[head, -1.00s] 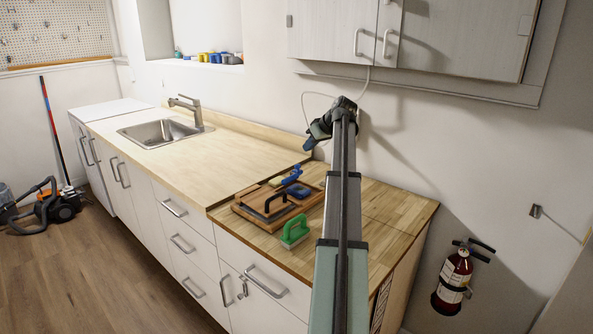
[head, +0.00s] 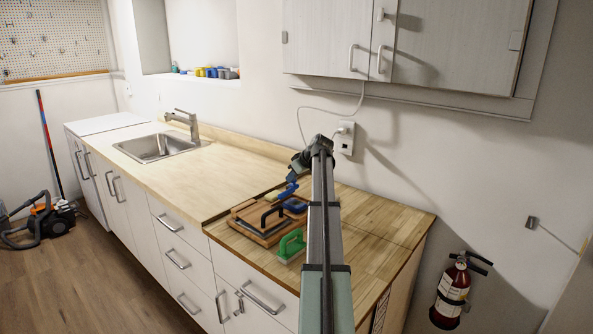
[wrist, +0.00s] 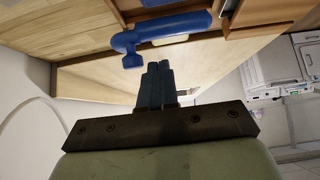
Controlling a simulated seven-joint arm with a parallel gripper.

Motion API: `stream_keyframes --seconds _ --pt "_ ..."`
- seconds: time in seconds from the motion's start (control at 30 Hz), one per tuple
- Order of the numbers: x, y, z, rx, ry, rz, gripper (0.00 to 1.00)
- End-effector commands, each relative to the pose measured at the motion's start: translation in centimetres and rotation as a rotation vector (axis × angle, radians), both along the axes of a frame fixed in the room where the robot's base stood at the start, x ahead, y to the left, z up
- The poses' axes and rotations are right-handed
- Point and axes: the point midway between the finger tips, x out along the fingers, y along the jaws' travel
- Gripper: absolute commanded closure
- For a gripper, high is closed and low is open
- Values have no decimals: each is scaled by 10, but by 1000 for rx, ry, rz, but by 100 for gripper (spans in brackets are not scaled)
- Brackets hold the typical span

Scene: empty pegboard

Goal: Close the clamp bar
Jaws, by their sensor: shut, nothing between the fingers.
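A wooden fixture board (head: 245,227) lies on the butcher-block part of the counter. It carries a black bar-shaped handle (head: 268,215) and a blue part (head: 294,206). A blue lever-like bar (head: 284,193) with a pale yellow piece stands at its back; I cannot tell for sure which part is the clamp bar. The blue bar also shows at the top of the wrist view (wrist: 165,30), raised and apart from the fingers. My gripper (head: 292,178) is shut and empty, just above and behind the blue bar; its dark blue fingers show in the wrist view (wrist: 158,68).
The counter (head: 375,225) right of my arm is clear. The wall with an outlet (head: 345,138) is close behind my gripper, and cabinets (head: 430,45) hang above.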

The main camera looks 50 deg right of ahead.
Motion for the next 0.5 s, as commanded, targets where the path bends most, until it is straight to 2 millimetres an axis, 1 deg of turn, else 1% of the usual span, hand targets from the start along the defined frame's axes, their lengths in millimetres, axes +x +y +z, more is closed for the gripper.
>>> stream_keyframes --seconds 0.03,0.2,0.33,0.5 --pt "-2 1 -8 1 1 0 100" --pt "-3 1 -22 0 -1 0 100" --pt "-3 1 -27 1 -1 -1 100" --pt "-3 0 -28 0 -1 0 100"
